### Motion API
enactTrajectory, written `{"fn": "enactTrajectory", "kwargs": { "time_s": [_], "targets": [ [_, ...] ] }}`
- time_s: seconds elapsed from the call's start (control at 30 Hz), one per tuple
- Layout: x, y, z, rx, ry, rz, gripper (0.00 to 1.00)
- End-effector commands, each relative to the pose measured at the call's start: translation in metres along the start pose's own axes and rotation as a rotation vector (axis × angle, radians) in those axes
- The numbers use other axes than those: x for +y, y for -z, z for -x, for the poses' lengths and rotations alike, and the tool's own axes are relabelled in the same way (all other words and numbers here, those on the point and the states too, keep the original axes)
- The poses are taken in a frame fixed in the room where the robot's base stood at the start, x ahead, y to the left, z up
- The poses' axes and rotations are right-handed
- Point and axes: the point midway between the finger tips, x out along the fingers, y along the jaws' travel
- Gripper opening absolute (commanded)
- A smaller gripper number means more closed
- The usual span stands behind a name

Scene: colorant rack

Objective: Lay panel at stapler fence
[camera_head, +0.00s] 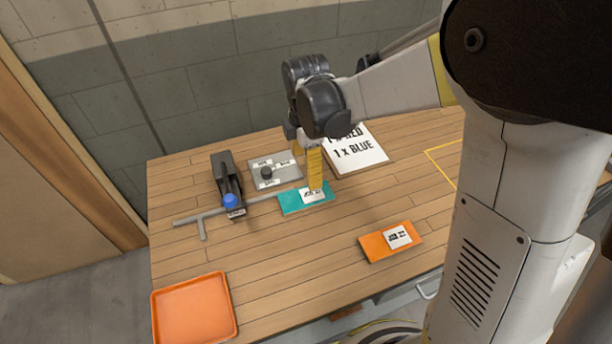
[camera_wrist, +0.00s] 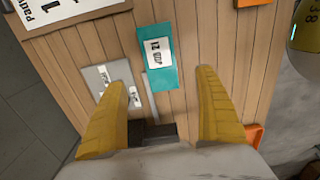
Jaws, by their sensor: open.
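The teal panel (camera_head: 290,207) lies flat on the table with a white label on it; it also shows in the wrist view (camera_wrist: 145,66). Its left end is at or very near the right end of the grey metal fence (camera_head: 255,200); I cannot tell whether they touch. The fence runs from beside the black stapler (camera_head: 225,172), which has a blue knob at its front. My gripper (camera_head: 314,188) points down over the panel. In the wrist view its yellow fingers (camera_wrist: 163,80) are spread wide, with nothing between the tips.
An orange panel (camera_head: 373,248) with a white label lies at front right. An orange tray (camera_head: 195,308) sits at the front left corner. A grey plate (camera_head: 275,180) with a dark knob and a sign (camera_head: 362,152) are behind. The front middle is clear.

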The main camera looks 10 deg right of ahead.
Motion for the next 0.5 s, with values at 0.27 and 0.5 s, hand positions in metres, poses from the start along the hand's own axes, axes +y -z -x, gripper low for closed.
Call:
{"fn": "enactTrajectory", "kwargs": {
  "time_s": [0.27,0.5],
  "targets": [
    [-0.004,-0.003,0.032,0.0,-0.014,-0.04,0.82],
    [-0.041,-0.025,0.08,0.027,-0.153,-0.437,0.82]
  ]
}}
